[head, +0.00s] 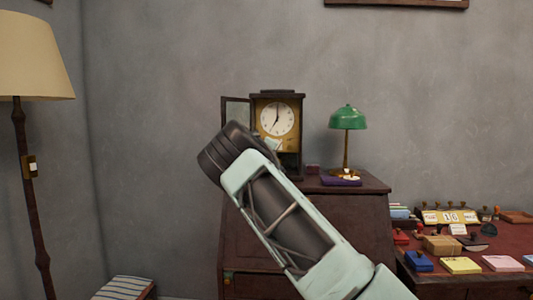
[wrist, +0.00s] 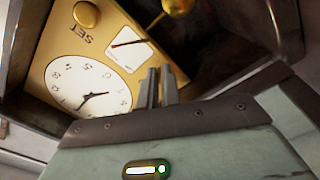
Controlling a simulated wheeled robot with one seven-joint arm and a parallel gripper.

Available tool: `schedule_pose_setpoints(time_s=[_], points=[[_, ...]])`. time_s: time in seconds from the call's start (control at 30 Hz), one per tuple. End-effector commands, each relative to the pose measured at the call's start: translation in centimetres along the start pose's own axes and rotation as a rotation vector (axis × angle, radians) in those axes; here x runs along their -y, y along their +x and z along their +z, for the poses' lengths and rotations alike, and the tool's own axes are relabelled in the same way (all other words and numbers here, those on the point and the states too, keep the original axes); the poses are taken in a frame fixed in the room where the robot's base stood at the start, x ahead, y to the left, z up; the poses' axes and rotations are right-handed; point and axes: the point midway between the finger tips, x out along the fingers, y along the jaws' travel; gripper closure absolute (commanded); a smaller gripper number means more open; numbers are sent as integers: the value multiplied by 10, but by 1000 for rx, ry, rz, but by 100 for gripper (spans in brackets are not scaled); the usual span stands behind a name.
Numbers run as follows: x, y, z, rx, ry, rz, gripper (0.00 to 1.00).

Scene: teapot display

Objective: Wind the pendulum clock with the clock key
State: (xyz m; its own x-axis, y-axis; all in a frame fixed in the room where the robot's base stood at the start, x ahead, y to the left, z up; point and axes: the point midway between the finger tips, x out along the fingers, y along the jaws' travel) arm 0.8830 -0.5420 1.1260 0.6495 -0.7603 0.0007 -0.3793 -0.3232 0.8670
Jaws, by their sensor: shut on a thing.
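The pendulum clock (head: 277,118) stands on the dark wooden desk, its glass door (head: 237,110) swung open to the left. In the wrist view its brass face plate (wrist: 115,60) is tilted, with the white dial (wrist: 88,85), a knob marked SET (wrist: 87,14) and a small window with a hand (wrist: 130,46). A brass ball, apparently the pendulum bob (wrist: 180,5), is at the top edge. My gripper (wrist: 158,75) is in front of the face plate, its two grey fingers close together. The clock key is hidden between them; I cannot tell whether it touches the clock.
A green lamp (head: 347,118) and a purple item (head: 340,181) stand right of the clock on the desk (head: 370,184). A lower table at right holds stamps, pads and a calendar (head: 451,216). A floor lamp (head: 20,130) stands at left. My arm crosses in front of the desk.

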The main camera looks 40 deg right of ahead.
Motion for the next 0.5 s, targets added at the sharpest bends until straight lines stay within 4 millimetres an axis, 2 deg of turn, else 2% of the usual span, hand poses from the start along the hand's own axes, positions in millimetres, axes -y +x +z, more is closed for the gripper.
schedule_pose_setpoints(time_s=[0.37,0.47,0.5], points=[[1,0,2,5,4,-2,100],[1,0,2,4,4,-2,75],[1,0,2,4,4,-2,73]])
